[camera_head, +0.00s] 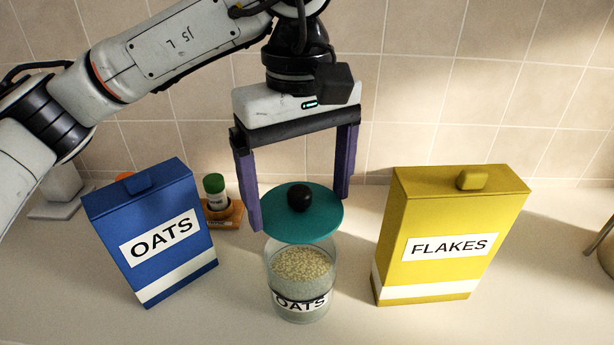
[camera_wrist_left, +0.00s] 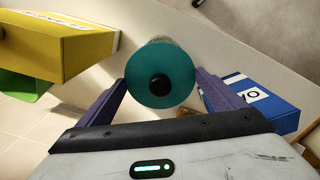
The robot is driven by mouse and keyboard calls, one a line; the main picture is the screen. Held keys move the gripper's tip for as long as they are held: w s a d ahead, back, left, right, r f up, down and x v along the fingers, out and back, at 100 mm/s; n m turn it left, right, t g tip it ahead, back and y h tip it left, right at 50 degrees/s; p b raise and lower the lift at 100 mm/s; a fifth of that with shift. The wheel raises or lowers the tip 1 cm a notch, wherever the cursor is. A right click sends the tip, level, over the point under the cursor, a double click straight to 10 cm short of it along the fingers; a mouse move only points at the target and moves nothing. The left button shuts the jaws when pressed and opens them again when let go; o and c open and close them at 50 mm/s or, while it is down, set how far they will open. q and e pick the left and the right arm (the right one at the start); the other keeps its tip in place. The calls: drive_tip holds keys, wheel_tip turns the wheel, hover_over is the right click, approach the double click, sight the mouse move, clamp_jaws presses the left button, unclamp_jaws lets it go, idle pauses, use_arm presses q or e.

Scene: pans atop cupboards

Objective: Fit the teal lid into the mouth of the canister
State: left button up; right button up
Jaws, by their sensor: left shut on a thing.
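The teal lid (camera_head: 318,219) is a flat disc with a black knob (camera_head: 299,197) on top. My left gripper (camera_head: 301,208) comes down from above with its purple fingers on either side of the lid, shut on its rim. The clear canister (camera_head: 301,278), labelled OATS and filled with pale oats, stands on the counter just below and in front of the lid. The lid hides the back of the canister's mouth. In the left wrist view the lid (camera_wrist_left: 163,100) sits between the fingers, covering most of the canister behind it. My right gripper is not in view.
A blue OATS box (camera_head: 152,235) stands left of the canister, and a yellow FLAKES box (camera_head: 443,236) stands right. A green-capped jar (camera_head: 215,190) in an orange holder is behind. The tiled wall (camera_head: 450,95) closes the back. The front counter is clear.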

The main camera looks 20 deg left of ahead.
sight(301, 211)
use_arm(q)
drive_tip(key=shift+s, duration=0.25)
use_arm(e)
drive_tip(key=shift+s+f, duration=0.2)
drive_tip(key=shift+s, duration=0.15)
use_arm(q)
wheel_tip(301, 211, down, 6)
drive_tip(key=b, duration=0.4)
drive_tip(key=shift+r+b, duration=0.25)
drive_tip(key=shift+b, duration=0.05)
drive_tip(key=shift+f, duration=0.1)
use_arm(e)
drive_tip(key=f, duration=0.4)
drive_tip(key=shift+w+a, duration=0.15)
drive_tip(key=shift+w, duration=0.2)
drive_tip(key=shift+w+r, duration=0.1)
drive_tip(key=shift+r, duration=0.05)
use_arm(q)
drive_tip(key=shift+b, duration=0.35)
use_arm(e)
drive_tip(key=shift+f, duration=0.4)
use_arm(q)
drive_tip(key=shift+f+b, duration=0.9)
drive_tip(key=shift+f, duration=0.2)
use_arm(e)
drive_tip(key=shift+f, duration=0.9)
use_arm(q)
drive_tip(key=o, duration=0.8)
